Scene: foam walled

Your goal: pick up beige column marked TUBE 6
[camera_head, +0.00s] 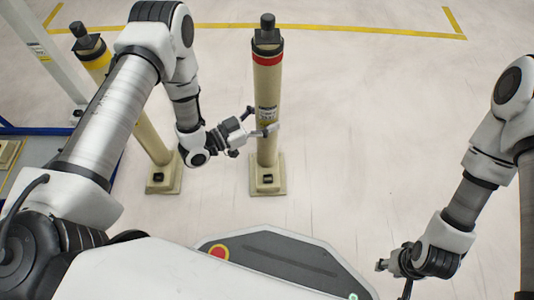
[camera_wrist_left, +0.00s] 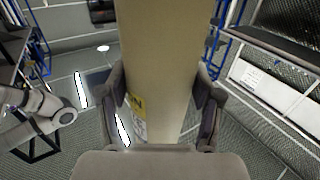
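A beige column (camera_head: 267,88) with a red band and a dark top stands upright on a square beige foot on the floor. It carries a small label with yellow on it, too small to read. My left gripper (camera_head: 258,122) is at its middle height, with one finger across its front and the other partly hidden at its left side. In the left wrist view the column (camera_wrist_left: 160,70) fills the space between the two fingers (camera_wrist_left: 161,95). I cannot tell whether they press on it. My right gripper (camera_head: 392,277) is at the lower right, open and empty, away from the column.
A second beige column (camera_head: 153,142) with a yellow band stands to the left, partly hidden behind my left arm. A blue-edged rack (camera_head: 35,130) is at the far left. Yellow lines (camera_head: 350,31) mark the floor. The floor right of the near column is clear.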

